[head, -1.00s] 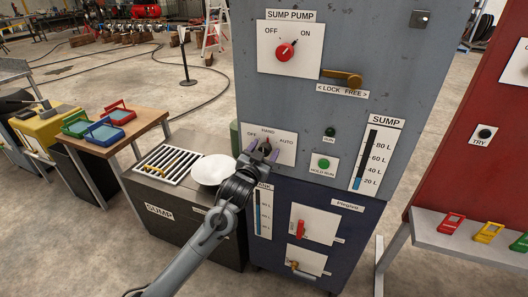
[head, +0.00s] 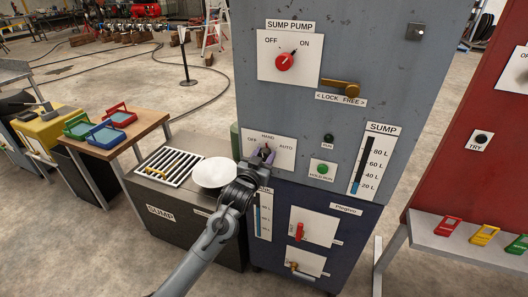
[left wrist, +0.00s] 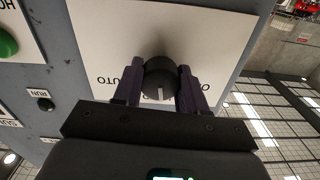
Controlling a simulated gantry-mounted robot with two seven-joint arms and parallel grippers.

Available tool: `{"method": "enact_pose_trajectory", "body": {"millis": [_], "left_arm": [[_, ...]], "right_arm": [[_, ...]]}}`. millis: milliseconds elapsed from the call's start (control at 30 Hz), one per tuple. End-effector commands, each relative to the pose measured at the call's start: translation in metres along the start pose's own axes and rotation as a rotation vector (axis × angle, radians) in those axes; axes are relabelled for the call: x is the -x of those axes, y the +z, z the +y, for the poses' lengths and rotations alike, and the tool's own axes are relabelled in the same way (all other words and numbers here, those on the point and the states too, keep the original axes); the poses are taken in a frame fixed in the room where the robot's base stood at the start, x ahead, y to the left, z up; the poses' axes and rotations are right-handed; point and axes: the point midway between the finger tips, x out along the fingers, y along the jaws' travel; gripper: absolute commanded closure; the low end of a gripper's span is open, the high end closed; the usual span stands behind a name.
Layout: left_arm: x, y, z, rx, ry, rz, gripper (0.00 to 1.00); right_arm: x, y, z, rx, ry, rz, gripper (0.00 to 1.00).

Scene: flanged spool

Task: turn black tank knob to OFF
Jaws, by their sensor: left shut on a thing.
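The black tank knob (left wrist: 159,78) sits on a white selector plate (head: 287,138) marked OFF, HAND and AUTO, on the grey-blue cabinet. In the left wrist view, which is roughly upside down, its white pointer line lies between AUTO on the left and the partly hidden OFF on the right, toward HAND. My left gripper (head: 262,156) is shut on the knob, with one purple finger on each side in the left wrist view (left wrist: 160,88). In the head view the gripper partly covers the knob. My right gripper is not in view.
A red SUMP PUMP knob (head: 284,62) and a brass lock lever (head: 340,88) are above. A green HOLD RUN button (head: 322,169) is to the right. A white bowl-like disc (head: 214,172) rests on the SUMP box beside my arm.

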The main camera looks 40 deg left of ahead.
Motion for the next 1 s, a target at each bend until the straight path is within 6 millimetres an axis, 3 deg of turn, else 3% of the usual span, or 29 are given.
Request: {"method": "enact_pose_trajectory", "body": {"millis": [100, 500, 1000], "left_arm": [[0.000, -0.006, 0.000, 0.100, 0.000, -0.003, 0.89], [0.000, -0.005, 0.000, 0.477, -0.001, -0.003, 0.89], [0.000, -0.002, 0.000, 0.824, -0.001, -0.001, 0.89]], "right_arm": [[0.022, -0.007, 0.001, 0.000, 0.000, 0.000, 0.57], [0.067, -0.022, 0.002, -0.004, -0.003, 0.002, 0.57], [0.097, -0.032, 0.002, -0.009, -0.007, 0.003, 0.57]]}}
